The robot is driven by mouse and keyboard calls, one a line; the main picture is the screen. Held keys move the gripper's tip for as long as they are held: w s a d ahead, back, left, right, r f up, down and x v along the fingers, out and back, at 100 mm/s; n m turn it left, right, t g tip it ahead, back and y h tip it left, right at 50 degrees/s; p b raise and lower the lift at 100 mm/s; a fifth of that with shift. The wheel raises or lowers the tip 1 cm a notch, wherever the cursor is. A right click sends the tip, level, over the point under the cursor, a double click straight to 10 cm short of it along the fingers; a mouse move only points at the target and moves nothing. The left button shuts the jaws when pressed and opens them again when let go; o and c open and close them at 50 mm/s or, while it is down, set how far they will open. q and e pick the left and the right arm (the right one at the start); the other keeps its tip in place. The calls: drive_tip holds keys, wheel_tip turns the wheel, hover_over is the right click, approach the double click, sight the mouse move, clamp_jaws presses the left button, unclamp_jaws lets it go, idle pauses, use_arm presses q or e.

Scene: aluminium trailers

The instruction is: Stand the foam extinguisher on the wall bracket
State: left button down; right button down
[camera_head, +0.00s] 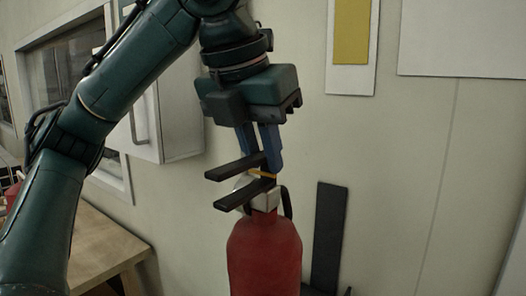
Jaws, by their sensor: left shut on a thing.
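The foam extinguisher (264,254) is a red cylinder with a pale metal valve head, two black lever handles and a short black hose. It hangs or stands upright at the lower middle of the head view, and its bottom is cut off by the frame edge. My left gripper (262,172) points down from above and is shut on the extinguisher at its head, by the handles. The wall bracket (327,236) appears to be the dark upright plate on the wall, just right of the extinguisher. Its lower part is largely out of view. My right gripper is not in view.
A wooden table (104,243) stands at the lower left. A white wall cabinet (170,115) and a window (75,70) are behind my left arm. A white panel with a yellow patch (351,32) hangs above.

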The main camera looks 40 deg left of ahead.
use_arm(q)
drive_tip(key=shift+w+r, duration=0.1)
drive_tip(key=shift+r, duration=0.05)
drive_tip(key=w+f, duration=0.3)
drive_tip(key=w, duration=0.6)
drive_tip(key=w+a+f, duration=0.1)
drive_tip(key=w+f, duration=0.2)
drive_tip(key=w, duration=0.7)
drive_tip(key=shift+w+f, duration=0.15)
drive_tip(key=shift+w, duration=0.1)
idle(1.4)
drive_tip(key=shift+f, duration=0.1)
